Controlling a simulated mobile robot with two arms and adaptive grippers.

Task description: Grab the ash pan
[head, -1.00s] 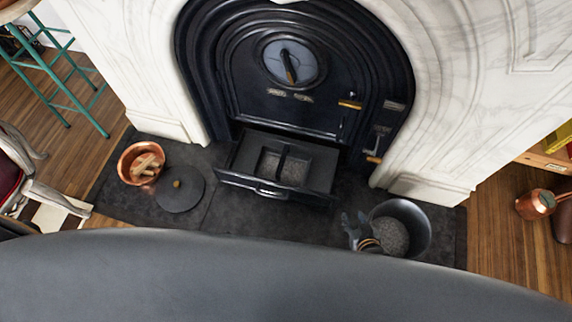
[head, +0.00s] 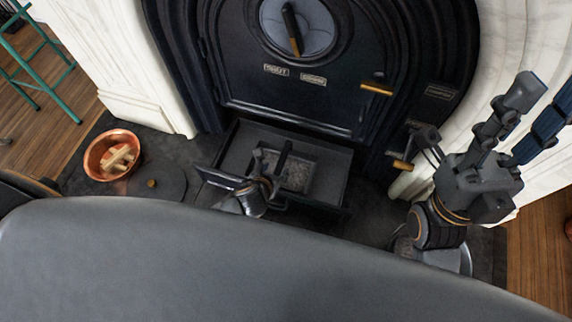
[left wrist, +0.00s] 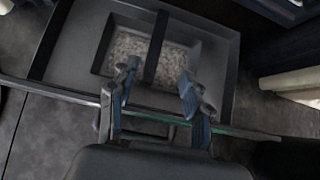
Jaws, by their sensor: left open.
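The ash pan (head: 333,168) is a dark rectangular tray pulled out below the closed black stove door. Grey ash lies in its recess, and a dark bar crosses it. It also shows in the left wrist view (left wrist: 75,50). My left gripper (head: 266,168) is over the pan's front edge, partly hiding it. In the left wrist view its two fingers (left wrist: 158,88) are apart, on either side of the bar's near end, with nothing between them. I cannot tell whether they touch the pan. My right gripper (head: 525,115) is raised at the right, fingers apart and empty.
A copper pot (head: 98,152) with wood pieces and a dark disc-shaped lid (head: 160,187) lie left on the dark hearth. A metal bucket (head: 461,259) is mostly hidden behind my right arm. White marble flanks the stove. A teal stool (head: 30,60) stands far left.

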